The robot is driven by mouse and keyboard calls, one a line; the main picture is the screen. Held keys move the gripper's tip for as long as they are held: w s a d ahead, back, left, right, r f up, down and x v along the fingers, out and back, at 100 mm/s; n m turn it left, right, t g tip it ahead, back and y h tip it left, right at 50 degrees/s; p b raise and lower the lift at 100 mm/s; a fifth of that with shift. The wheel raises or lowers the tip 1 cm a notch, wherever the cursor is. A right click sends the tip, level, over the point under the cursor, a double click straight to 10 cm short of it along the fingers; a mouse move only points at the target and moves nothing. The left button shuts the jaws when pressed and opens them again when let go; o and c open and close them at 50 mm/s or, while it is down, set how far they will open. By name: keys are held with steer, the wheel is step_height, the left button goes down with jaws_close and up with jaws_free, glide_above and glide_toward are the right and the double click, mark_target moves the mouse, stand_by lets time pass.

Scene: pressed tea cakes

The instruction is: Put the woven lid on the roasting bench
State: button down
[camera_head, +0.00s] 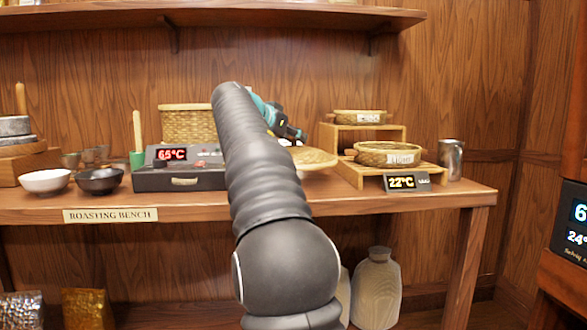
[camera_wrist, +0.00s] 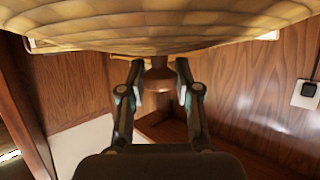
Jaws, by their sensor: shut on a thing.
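The woven lid (camera_head: 316,158) is a pale tan disc, partly hidden behind my arm in the head view. It fills the top of the wrist view (camera_wrist: 170,32). My gripper (camera_wrist: 158,90) is shut on the lid's brown knob, which sits between the two fingertips. In the head view my gripper (camera_head: 291,134) is just above the lid. The roasting bench (camera_head: 215,207) is a long wooden table with a name plate (camera_head: 110,215) at its left front. The lid is over the bench's middle; I cannot tell whether it touches anything.
Left of the lid are a woven basket (camera_head: 186,124), a dark box with a 66°C display (camera_head: 172,154), a white bowl (camera_head: 45,181) and a black bowl (camera_head: 100,181). Right are a wooden stand with baskets (camera_head: 388,154), a 22°C display (camera_head: 405,182) and a metal cup (camera_head: 451,160).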

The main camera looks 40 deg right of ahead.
mark_target(294, 154)
steer(key=shift+f+b, duration=0.8)
steer(key=shift+f, duration=1.7)
steer(key=shift+f, duration=0.15)
steer(key=c, duration=0.8)
jaws_free()
steer(key=shift+r, duration=0.25)
steer(key=v, duration=1.2)
steer(key=shift+f, duration=0.1)
